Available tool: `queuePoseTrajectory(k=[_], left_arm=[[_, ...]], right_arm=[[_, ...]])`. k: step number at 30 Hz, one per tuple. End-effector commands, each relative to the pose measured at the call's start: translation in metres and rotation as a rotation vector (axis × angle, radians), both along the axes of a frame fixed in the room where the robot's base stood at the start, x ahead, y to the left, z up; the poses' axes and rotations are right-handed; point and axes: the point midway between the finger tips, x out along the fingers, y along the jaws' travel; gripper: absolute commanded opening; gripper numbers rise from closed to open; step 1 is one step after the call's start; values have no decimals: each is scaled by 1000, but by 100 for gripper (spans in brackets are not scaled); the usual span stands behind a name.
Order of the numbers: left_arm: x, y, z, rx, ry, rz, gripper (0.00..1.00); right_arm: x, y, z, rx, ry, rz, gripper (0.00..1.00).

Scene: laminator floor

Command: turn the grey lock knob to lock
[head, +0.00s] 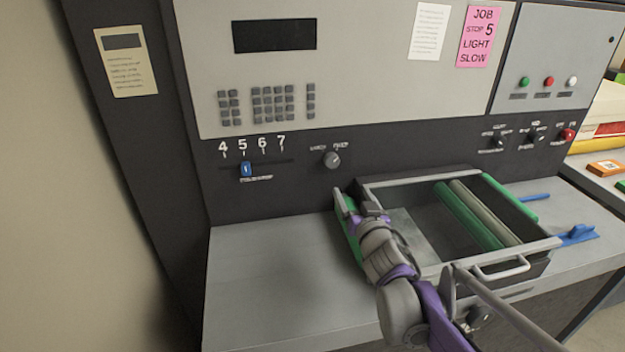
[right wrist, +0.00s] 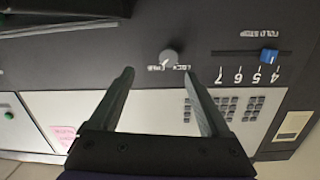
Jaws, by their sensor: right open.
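The grey lock knob (head: 332,159) is a small round knob on the dark band of the machine front, below two small printed words. In the right wrist view the knob (right wrist: 169,57) shows upside down. A pale mark on it seems to point down and left there, towards the second word, but it is small. My right gripper (head: 362,210) is in front of the panel, below and right of the knob in the head view. In the right wrist view its two fingers (right wrist: 158,75) are spread and empty, with the knob between and beyond their tips, apart from them. My left gripper is out of view.
A blue slider (head: 246,169) sits left of the knob under printed numbers. A keypad (head: 268,103) is above. An open tray (head: 447,270) with green and grey rollers (head: 470,215) stands right of my right arm. The grey ledge (head: 270,275) at left is clear.

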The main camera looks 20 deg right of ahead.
Motion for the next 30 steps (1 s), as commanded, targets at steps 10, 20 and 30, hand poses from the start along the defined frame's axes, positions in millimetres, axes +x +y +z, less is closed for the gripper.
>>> queuePoseTrajectory(k=[10,20,30], left_arm=[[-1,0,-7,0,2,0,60],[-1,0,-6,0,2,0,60],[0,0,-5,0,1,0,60]], right_arm=[[35,-10,8,4,-80,73,81],[95,-22,8,5,-80,72,81],[124,-28,8,6,-79,70,81]])
